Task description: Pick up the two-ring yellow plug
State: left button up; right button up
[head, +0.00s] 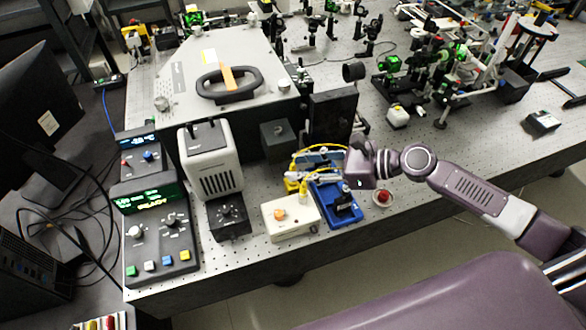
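Yellow cables (318,152) and small yellow parts (293,182) are bunched beside the blue tray (322,212) near the front edge of the bench. The two-ring yellow plug cannot be picked out there, because rings are too small to make out. My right gripper (318,178) reaches in from the right, low over this bunch and the back of the tray. Its fingers are small and blend with the pale and yellow parts, so whether they are open or hold anything cannot be told. My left gripper is not in view.
A white box with an orange button (288,217) stands left of the tray, and a red button (382,197) right of it. Behind are a black panel (333,118) and a dark box (277,140). Control units (160,242) stand at left.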

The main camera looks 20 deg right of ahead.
grip_shut()
jog(key=shift+r, duration=0.15)
